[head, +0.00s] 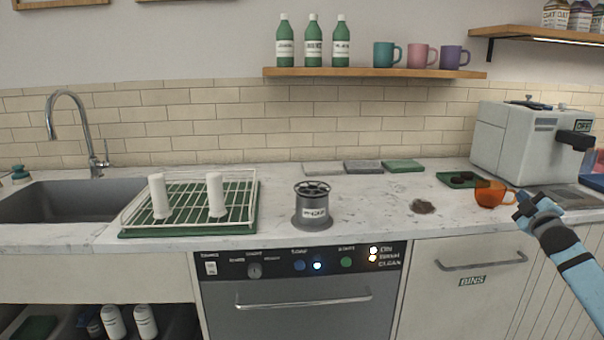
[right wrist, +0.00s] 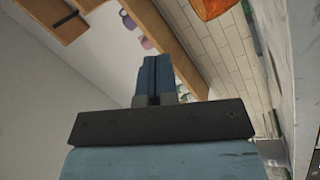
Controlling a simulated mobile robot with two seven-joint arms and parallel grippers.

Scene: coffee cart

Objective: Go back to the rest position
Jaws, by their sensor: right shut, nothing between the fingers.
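My right gripper (head: 523,208) is in the head view at the right, its arm coming in from the lower right edge. It is near the counter's front edge, close to an orange cup (head: 490,194); I cannot tell whether they touch. In the right wrist view the gripper's fingers (right wrist: 158,75) are pressed together with nothing between them. The orange cup also shows in part at the top of that view (right wrist: 211,6). My left gripper is not in view.
A white coffee machine (head: 517,142) stands at the back right. A dark spill (head: 423,207) lies on the counter (head: 370,215). A grey canister (head: 313,217) and a dish rack (head: 189,207) stand further left, beside the sink (head: 75,201). Mugs and bottles stand on a wall shelf (head: 375,73).

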